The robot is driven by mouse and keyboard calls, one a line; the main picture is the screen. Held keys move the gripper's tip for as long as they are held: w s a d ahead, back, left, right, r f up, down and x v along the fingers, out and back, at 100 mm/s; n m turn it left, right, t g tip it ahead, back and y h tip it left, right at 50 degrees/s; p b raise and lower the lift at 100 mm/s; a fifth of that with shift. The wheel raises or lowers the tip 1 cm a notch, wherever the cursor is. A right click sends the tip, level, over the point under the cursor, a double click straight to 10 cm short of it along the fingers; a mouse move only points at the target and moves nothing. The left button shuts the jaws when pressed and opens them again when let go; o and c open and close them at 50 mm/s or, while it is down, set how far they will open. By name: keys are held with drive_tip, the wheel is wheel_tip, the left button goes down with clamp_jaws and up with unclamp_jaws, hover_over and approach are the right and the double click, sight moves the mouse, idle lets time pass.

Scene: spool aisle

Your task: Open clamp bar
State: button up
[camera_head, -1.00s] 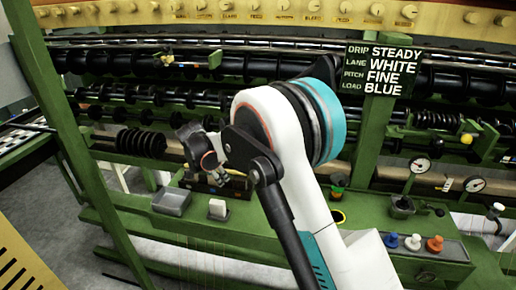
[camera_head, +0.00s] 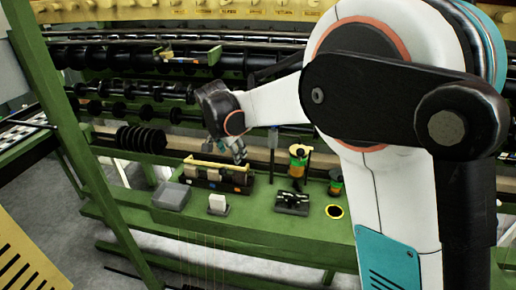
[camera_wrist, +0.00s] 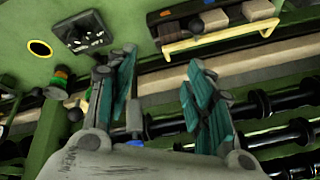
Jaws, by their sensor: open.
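A yellow bar (camera_head: 215,165), which looks like the clamp bar, runs along a dark holder (camera_head: 205,184) with tan blocks on the green bench. My gripper (camera_head: 238,152) is just behind and above the bar's right end. In the wrist view the yellow bar (camera_wrist: 222,37) crosses the upper right, beyond my open fingers (camera_wrist: 160,75). The fingers are apart with nothing between them, and the bar appears clear of them. Whether the bar is latched cannot be told.
A grey box (camera_head: 171,196) and a white block (camera_head: 217,203) stand at the bench front. A black fixture (camera_head: 292,202) and yellow-topped spool (camera_head: 298,160) stand to the right. Dark rollers (camera_head: 120,88) run behind. My arm hides the right side.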

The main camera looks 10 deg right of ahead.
drive_tip(key=s+d+r+n+b, duration=0.1)
drive_tip(key=s+d+r, duration=0.3)
drive_tip(key=d, duration=0.3)
drive_tip(key=shift+s+d+y, duration=0.3)
drive_tip(key=shift+s+y, duration=0.1)
drive_tip(key=shift+s, duration=0.1)
drive_tip(key=shift+a+f+n, duration=0.1)
drive_tip(key=shift+n, duration=0.2)
drive_tip(key=c, duration=0.8)
drive_tip(key=shift+w+a+f+n, duration=0.15)
drive_tip(key=shift+w+a+n, duration=0.05)
drive_tip(key=shift+n, duration=0.5)
clamp_jaws()
drive_tip(key=w+a+f+m, duration=0.2)
drive_tip(key=a+f+m, duration=0.25)
drive_tip(key=m, duration=0.65)
drive_tip(key=w+a+f+m+h, duration=0.15)
drive_tip(key=a+f+m, duration=0.3)
drive_tip(key=m, duration=0.65)
drive_tip(key=w+a+f+m, duration=0.2)
drive_tip(key=a+f+m, duration=0.25)
drive_tip(key=m, duration=0.55)
drive_tip(key=w+a+b+x, duration=0.1)
drive_tip(key=b+x, duration=0.3)
drive_tip(key=x, duration=0.5)
drive_tip(key=shift+t, duration=0.3)
